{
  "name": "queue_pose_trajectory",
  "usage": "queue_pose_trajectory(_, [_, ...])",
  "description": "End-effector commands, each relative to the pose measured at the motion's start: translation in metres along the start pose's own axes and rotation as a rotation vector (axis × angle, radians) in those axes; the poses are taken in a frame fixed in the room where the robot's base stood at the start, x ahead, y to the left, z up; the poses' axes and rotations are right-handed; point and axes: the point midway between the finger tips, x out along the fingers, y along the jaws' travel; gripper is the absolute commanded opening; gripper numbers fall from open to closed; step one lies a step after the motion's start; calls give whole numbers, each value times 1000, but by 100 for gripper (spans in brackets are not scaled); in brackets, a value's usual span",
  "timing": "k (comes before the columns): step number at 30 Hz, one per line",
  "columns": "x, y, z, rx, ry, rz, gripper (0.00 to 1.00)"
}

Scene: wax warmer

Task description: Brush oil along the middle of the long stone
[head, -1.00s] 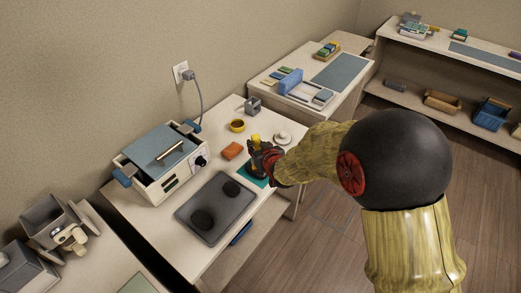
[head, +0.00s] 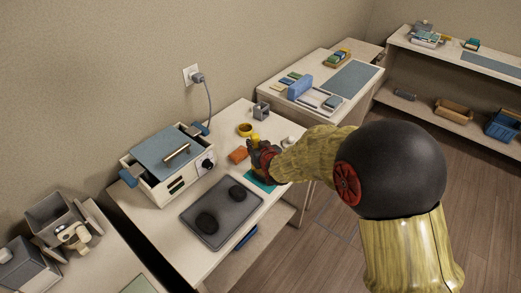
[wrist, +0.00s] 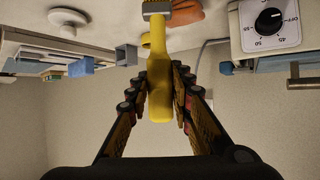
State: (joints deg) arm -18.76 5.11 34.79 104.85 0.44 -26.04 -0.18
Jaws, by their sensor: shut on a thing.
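Two dark stones, one at the left (head: 207,222) and one at the right (head: 238,193), lie on a grey tray (head: 190,212) on the bench. I cannot tell from here which is the long one. In the wrist view my gripper (wrist: 160,88) is shut on the yellow handle of a brush (wrist: 160,60). Its grey ferrule is at the top edge and the bristles are out of frame. A yellow dish (head: 245,129) stands behind the gripper.
A warmer box with a blue lid (head: 163,150) and a dial stands left of the tray, its cable running to a wall outlet (head: 192,75). A small grey holder (head: 261,110) stands at the back. A white round item (head: 289,141) is partly hidden by my arm.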

Motion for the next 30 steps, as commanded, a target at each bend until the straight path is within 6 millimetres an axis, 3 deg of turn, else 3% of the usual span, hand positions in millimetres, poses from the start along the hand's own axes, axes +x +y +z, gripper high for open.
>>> queue_pose_trajectory(15, [5, -4, -2, 1, -1, 0, 0])
queue_pose_trajectory(30, [-23, 18, 13, 0, -1, 1, 0])
